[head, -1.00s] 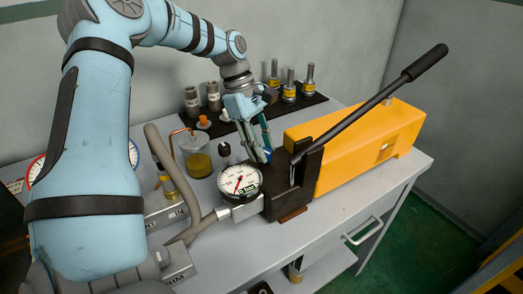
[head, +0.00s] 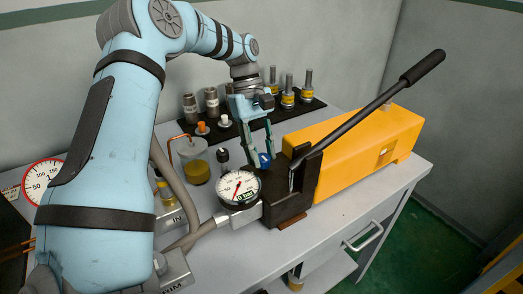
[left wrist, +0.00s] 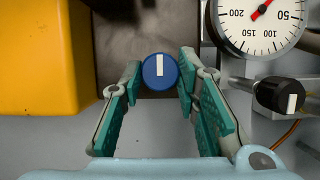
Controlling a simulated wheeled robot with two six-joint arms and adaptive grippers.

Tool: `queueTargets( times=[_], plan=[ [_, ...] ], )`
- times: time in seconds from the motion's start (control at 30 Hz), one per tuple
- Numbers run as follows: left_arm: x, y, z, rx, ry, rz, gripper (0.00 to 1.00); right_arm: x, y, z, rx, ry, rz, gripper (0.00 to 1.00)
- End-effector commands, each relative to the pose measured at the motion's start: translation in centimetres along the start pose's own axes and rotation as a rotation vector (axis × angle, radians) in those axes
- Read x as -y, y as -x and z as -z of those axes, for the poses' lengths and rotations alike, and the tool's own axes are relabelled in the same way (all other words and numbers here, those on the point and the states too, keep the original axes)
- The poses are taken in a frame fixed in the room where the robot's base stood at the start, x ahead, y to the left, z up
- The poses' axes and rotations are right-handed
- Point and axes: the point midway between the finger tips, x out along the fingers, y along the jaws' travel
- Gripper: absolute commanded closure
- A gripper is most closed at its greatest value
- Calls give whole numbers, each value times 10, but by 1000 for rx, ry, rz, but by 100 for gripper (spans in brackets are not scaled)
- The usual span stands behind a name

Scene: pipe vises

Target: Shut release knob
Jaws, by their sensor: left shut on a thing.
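The release knob (left wrist: 160,72) is round and blue with a white pointer line, which runs up and down in the left wrist view. In the head view a bit of the blue knob (head: 264,157) shows low between the fingers, beside the dark pump block (head: 284,205). My left gripper (head: 258,158) reaches down over it from behind. In the left wrist view my left gripper (left wrist: 160,75) has one teal fingertip on each side of the knob and is shut on it. My right gripper is out of view.
A pressure gauge (head: 239,188) and a black knob (left wrist: 281,95) are close to the gripper. A long black lever (head: 370,112) slants over the yellow pump body (head: 355,150). A beaker (head: 196,165) and a dark tray of fittings (head: 240,125) stand behind.

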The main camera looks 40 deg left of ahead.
Motion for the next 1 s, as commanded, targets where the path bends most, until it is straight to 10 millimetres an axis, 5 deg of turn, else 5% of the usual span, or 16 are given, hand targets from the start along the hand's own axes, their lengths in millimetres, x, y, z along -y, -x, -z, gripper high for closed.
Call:
queueTargets(
  times=[0.13, 0.17, 0.3, 0.63, 1.0],
  plan=[
    [0, 0, 1, -3, -1, -2, 99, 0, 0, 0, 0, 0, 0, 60],
    [0, 0, 1, -3, -1, -2, 69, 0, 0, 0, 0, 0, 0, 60],
    [0, 0, 0, -2, 0, -2, 51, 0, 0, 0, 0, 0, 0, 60],
    [-1, 6, 1, -3, 1, -3, 51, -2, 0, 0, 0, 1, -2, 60],
    [1, 72, 2, -2, 1, -6, 51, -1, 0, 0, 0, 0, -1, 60]
  ],
)
